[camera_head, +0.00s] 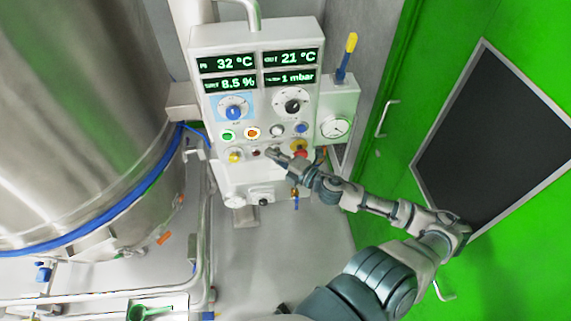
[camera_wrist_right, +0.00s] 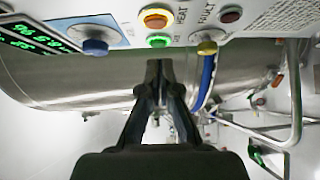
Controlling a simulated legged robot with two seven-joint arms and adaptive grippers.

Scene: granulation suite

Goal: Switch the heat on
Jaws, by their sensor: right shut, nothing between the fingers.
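The control panel (camera_head: 215,106) stands upright ahead, its displays lit. An orange lit button (camera_head: 252,133) is beside a green lit button (camera_head: 228,134); both show in the right wrist view, the orange one (camera_wrist_right: 155,18) above the green one (camera_wrist_right: 158,41). A yellow selector (camera_head: 235,156) and a small dark red lamp or button (camera_head: 256,153) sit in the row below. My right gripper (camera_head: 272,152) is shut and empty before the lower row; contact cannot be told. In the wrist view its fingertips (camera_wrist_right: 160,66) appear just below the green button.
A blue knob (camera_head: 235,112) and a black knob (camera_head: 293,104) are higher on the panel. A red stop button (camera_head: 300,153) is close beside my right gripper. A steel vessel (camera_head: 80,110) stands left, a green door (camera_head: 400,200) right. Pipes run lower left.

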